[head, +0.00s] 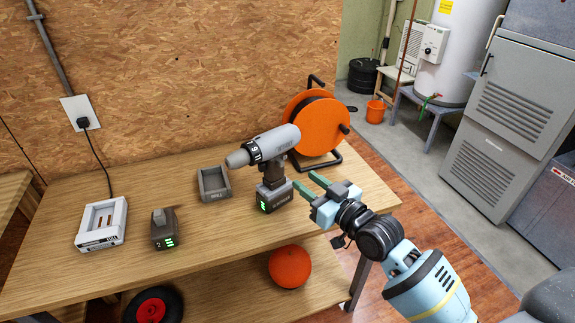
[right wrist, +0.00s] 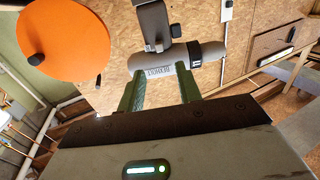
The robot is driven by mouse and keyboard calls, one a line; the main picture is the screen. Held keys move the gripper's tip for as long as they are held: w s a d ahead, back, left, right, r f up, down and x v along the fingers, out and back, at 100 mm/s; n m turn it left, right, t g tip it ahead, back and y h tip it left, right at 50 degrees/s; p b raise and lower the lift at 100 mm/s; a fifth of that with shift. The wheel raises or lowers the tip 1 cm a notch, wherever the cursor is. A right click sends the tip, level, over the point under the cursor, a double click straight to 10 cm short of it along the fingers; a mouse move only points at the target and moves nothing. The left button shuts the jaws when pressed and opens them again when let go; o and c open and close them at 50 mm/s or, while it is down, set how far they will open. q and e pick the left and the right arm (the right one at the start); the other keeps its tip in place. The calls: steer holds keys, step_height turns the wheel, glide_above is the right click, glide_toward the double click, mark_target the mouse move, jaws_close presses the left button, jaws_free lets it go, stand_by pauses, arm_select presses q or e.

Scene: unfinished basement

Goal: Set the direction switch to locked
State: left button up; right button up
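A grey and black drill (head: 275,150) stands upright on its battery (head: 273,195) on the wooden workbench, with its nose to the left. It appears upside down in the right wrist view (right wrist: 175,68). Small dark parts show where its handle meets the body, but I cannot make out the direction switch or its setting. My right gripper (head: 311,185) is open and empty, just right of the drill's battery and handle in the head view. In the right wrist view its two green fingers (right wrist: 160,80) point toward the drill's body, with a gap between them. My left gripper is out of view.
An orange cable reel (head: 314,125) stands close behind the drill. An orange ball (head: 290,266) lies on the lower shelf. The bench's front is clear.

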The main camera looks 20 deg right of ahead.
mark_target(283, 164)
steer(key=x, duration=0.7)
steer(key=shift+w, duration=0.35)
jaws_close()
